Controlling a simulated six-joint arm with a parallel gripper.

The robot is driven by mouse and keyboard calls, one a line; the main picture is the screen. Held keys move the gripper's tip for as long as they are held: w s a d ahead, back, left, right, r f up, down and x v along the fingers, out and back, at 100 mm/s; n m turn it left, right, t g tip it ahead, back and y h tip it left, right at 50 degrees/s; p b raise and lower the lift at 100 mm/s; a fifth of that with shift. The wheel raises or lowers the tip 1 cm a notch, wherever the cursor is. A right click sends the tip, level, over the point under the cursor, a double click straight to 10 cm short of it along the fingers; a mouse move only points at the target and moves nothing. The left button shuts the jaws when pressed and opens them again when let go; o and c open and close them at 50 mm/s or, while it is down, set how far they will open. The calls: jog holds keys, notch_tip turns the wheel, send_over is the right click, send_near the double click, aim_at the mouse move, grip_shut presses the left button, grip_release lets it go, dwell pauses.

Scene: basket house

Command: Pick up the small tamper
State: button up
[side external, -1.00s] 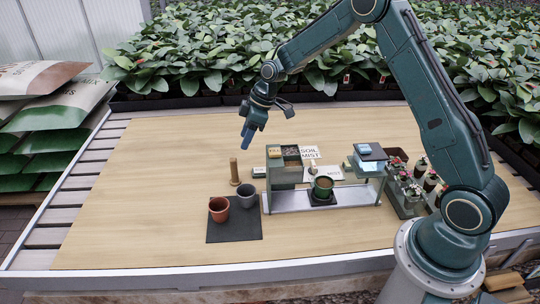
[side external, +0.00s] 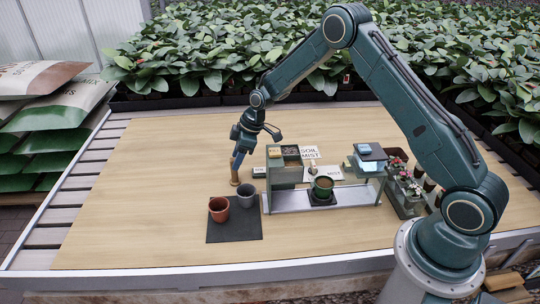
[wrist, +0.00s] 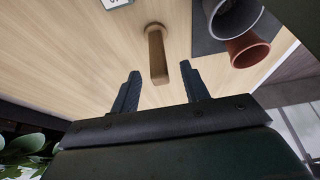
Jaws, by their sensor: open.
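The small tamper (wrist: 157,56) is a light-brown wooden piece with a wider round end, standing on the wooden table. In the side view the tamper (side external: 235,180) is partly hidden behind my gripper's fingers. My gripper (side external: 237,162) is open and points down at the tamper's upper part. In the wrist view the tamper lies in line with the gap between the two blue fingertips (wrist: 161,75). No finger is seen closed on it, and I cannot tell whether one touches it.
A terracotta pot (side external: 219,209) and a grey pot (side external: 246,198) stand on a dark mat (side external: 234,231) nearby. The table (side external: 140,190) to the left is clear.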

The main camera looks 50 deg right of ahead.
jog(key=shift+w+a+f, duration=0.1)
jog(key=shift+f, duration=0.2)
jog(key=shift+x, duration=2.55)
jog(key=shift+c, duration=0.3)
grip_shut()
